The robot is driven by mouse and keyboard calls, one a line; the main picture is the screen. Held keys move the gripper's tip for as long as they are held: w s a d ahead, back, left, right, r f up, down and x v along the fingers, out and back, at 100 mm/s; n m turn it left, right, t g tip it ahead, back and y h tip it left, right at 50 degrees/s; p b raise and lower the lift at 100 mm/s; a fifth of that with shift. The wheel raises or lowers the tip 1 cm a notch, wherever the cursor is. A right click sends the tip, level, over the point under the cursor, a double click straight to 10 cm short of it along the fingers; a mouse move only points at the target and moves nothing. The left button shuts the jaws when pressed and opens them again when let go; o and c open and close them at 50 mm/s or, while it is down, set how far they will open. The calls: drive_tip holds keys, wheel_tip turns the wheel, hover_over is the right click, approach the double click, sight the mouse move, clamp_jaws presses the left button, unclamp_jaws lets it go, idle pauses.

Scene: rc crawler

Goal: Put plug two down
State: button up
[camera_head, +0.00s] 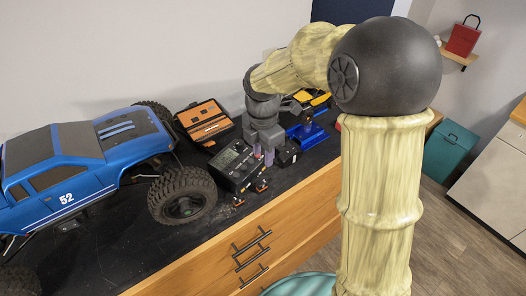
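My gripper (263,156) points down over the bench, just right of a black charger box (232,162) with a small display. Its fingertips look close together, but I cannot make out the gap between them or anything held there. Two small black and orange pieces, which look like plugs, lie at the charger's front edge: one at the right (262,185) and one farther left (238,202). I cannot tell which piece is plug two. A small black block (288,153) sits just right of the fingertips, partly hidden by my gripper.
A large blue crawler truck (62,172) marked 52 fills the left of the dark bench top (120,258). An open orange and black case (205,121) lies behind the charger. A blue stand (306,134) and a yellow object (318,97) are at the right. Drawers (270,240) form the front.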

drive_tip(key=shift+r, duration=0.3)
idle(0.5)
drive_tip(key=s+d+f+m+t, duration=0.2)
drive_tip(key=s+d+m, duration=1)
drive_tip(key=m, duration=1.2)
wheel_tip(320, 180, down, 2)
drive_tip(key=shift+s+d+f+m+t, duration=0.1)
drive_tip(key=shift+s+d+m+t, duration=0.25)
drive_tip(key=shift+d, duration=0.3)
drive_tip(key=shift+d, duration=0.1)
